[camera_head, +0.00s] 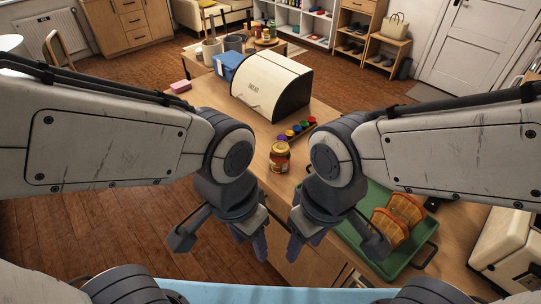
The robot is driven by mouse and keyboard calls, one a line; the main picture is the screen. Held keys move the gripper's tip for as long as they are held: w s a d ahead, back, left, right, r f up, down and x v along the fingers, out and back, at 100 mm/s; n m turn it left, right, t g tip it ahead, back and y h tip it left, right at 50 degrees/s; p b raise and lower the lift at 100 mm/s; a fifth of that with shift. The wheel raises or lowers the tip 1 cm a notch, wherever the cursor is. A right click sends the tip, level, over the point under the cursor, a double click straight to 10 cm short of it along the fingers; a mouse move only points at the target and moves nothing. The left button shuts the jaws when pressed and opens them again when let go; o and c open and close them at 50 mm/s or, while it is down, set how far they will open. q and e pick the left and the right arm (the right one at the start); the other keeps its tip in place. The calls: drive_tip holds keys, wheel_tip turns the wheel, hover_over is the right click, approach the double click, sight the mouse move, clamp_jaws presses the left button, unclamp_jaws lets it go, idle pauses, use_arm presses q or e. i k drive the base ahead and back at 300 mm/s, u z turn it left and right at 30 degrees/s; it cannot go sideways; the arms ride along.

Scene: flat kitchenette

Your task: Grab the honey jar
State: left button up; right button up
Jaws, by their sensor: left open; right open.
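The honey jar (280,157), a small amber jar with a reddish-brown lid, stands upright on the wooden counter (330,113). It shows in the gap between my two arms. My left gripper (260,246) is open and empty, below and left of the jar in the picture. My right gripper (293,248) is open and empty, below and slightly right of the jar in the picture. Both grippers are apart from the jar and point downward near the counter's front edge.
A row of colourful small pots (298,129) sits just behind the jar. Behind it stands a cream bread box (272,84) beside a blue box (228,66). A toaster (507,250) is far right.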

sight(280, 154)
drive_tip(key=u, duration=1.5)
drive_tip(key=i, duration=1.9)
drive_tip(key=z, duration=3)
